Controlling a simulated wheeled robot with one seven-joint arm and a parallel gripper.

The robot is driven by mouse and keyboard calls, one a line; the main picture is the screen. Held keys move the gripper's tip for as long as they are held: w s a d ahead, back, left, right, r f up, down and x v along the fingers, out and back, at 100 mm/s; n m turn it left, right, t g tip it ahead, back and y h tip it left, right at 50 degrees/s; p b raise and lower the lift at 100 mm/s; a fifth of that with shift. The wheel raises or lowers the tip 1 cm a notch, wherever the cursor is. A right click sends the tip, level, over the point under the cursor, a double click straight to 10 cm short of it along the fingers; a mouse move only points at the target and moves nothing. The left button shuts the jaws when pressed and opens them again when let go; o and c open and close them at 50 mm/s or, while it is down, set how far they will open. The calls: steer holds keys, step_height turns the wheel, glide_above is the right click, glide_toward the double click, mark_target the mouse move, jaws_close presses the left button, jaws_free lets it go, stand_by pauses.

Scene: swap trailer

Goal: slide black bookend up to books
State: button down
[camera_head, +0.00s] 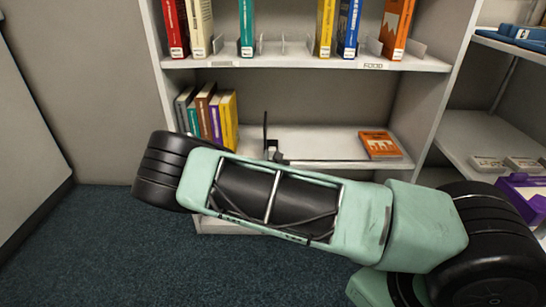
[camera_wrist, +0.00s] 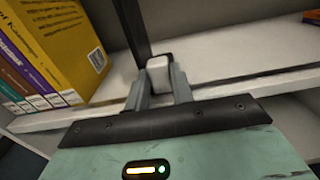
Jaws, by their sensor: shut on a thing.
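The black bookend (camera_head: 265,127) stands upright on the lower shelf, and its thin dark plate also shows in the wrist view (camera_wrist: 132,28). My gripper (camera_wrist: 158,75) is shut on the bookend near its lower part, close to the shelf's front edge. In the head view my arm hides most of the gripper. The books (camera_head: 214,108) stand in a row at the left end of the same shelf. The yellow book (camera_wrist: 58,45) is the nearest to the bookend. A gap of bare shelf lies between them. The bookend's base is mostly hidden.
An orange book (camera_head: 380,144) lies flat at the right of the lower shelf (camera_head: 313,140). The upper shelf (camera_head: 300,61) holds several upright books and grey dividers. Another shelf unit (camera_head: 480,136) stands at the right. The shelf between the yellow book and the bookend is clear.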

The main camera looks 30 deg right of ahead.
steer(key=w+a+p, duration=0.3)
steer(key=w+a, duration=0.2)
steer(key=a, duration=0.3)
steer(key=shift+w+a+p, duration=0.15)
steer(key=shift+w+p, duration=0.15)
steer(key=shift+p, duration=0.1)
steer(key=c, duration=1.2)
jaws_free()
steer(key=p+v, duration=0.5)
steer(key=v, duration=1.2)
steer(key=shift+s, duration=0.2)
steer(key=shift+a, duration=0.2)
